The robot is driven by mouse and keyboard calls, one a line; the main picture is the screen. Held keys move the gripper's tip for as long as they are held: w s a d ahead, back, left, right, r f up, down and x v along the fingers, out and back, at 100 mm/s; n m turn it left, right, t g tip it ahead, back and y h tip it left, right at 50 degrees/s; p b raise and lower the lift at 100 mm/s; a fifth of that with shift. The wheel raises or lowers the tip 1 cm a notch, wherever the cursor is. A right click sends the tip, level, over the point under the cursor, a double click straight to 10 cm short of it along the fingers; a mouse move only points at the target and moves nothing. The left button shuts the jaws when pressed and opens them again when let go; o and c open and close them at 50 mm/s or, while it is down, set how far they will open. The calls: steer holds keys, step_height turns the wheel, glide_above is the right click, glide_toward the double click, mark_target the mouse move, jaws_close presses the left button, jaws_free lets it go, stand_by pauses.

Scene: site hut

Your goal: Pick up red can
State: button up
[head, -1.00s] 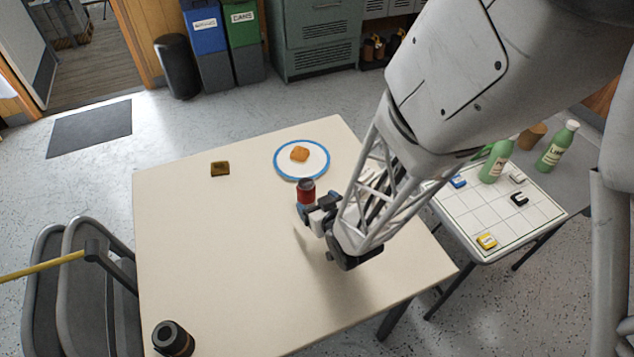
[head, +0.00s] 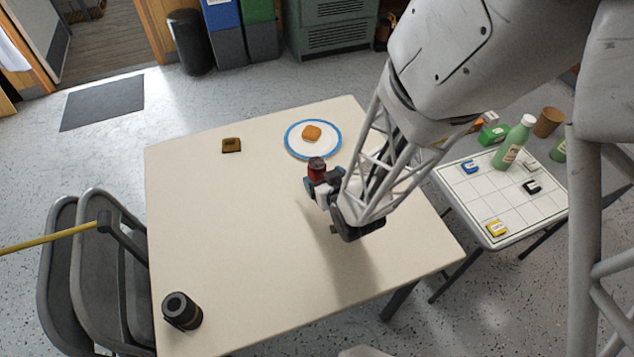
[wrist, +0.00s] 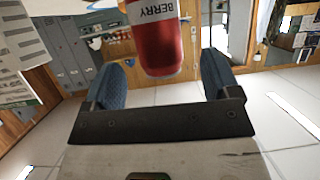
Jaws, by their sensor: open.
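The red can (head: 316,170) stands on the table just in front of the blue-rimmed plate. In the wrist view the can (wrist: 158,38), with "BERRY" lettering, lies between the two blue fingers, towards and past their tips, with gaps on both sides. Its upper part is cut off by the frame. My gripper (head: 322,184) is open and close against the near side of the can in the head view, hiding its lower part. In the wrist view my gripper (wrist: 165,70) shows its fingers spread apart.
A plate (head: 291,150) with a brown piece of food (head: 312,132) is just behind the can. A dark brown block (head: 231,145) and a black cylinder (head: 182,311) are on the table (head: 240,230). A side table (head: 470,205) holds bottles and small blocks.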

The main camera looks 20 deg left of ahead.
mark_target(321, 174)
steer(key=shift+x, duration=2.6)
steer(key=c, duration=1.2)
